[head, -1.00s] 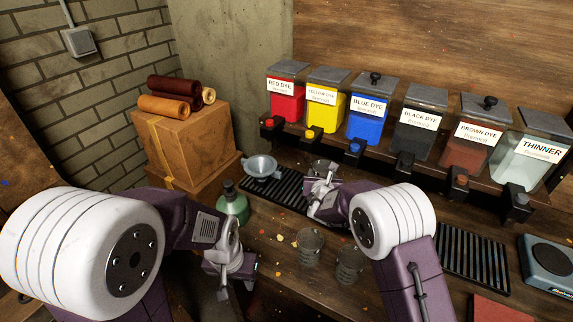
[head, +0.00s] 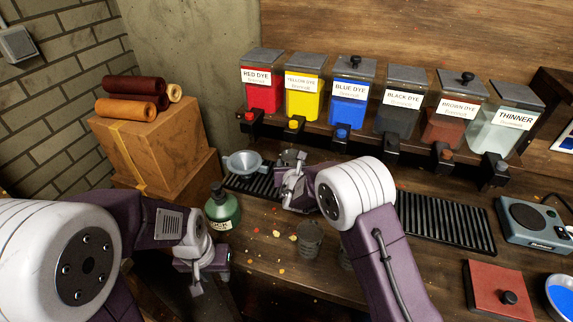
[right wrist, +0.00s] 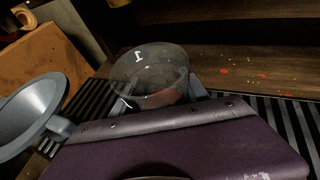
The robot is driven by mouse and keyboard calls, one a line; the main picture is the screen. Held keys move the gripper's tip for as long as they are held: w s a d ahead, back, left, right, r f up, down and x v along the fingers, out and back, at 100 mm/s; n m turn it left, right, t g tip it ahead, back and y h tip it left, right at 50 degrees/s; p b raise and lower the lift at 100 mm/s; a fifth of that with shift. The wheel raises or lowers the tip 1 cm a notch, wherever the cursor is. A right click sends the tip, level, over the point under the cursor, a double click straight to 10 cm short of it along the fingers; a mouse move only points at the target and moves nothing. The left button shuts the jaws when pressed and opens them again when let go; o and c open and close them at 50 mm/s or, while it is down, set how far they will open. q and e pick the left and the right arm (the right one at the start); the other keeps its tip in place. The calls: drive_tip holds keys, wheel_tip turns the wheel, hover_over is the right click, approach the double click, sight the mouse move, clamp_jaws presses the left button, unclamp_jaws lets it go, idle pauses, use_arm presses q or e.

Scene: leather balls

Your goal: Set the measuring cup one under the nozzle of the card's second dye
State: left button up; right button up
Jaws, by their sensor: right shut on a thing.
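My right gripper (head: 291,178) is shut on a clear measuring cup (head: 289,157), over the black slatted drip tray (head: 246,188). The cup is in front of and below the yellow dye nozzle (head: 294,128). The red nozzle (head: 250,119) is to its left, the blue nozzle (head: 342,136) to its right. My left gripper (head: 195,282) hangs low at the front left, apparently empty; its jaws are unclear. No readable card shows.
A grey handled bowl (head: 246,162) sits just left of the held cup. A green bottle (head: 222,208) stands in front of it. Another clear cup (head: 310,240) stands nearer the front, with one more partly hidden behind my right arm.

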drive_tip(key=shift+d+r, duration=0.1)
drive_tip(key=shift+f, duration=0.2)
drive_tip(key=o, duration=1.5)
drive_tip(key=shift+o, duration=0.2)
drive_tip(key=shift+r, duration=0.1)
drive_tip(key=shift+r, duration=0.25)
drive_tip(key=v, duration=1.2)
drive_tip(key=shift+s+f+b, duration=0.1)
drive_tip(key=shift+f+b, duration=0.05)
drive_tip(key=shift+b, duration=0.15)
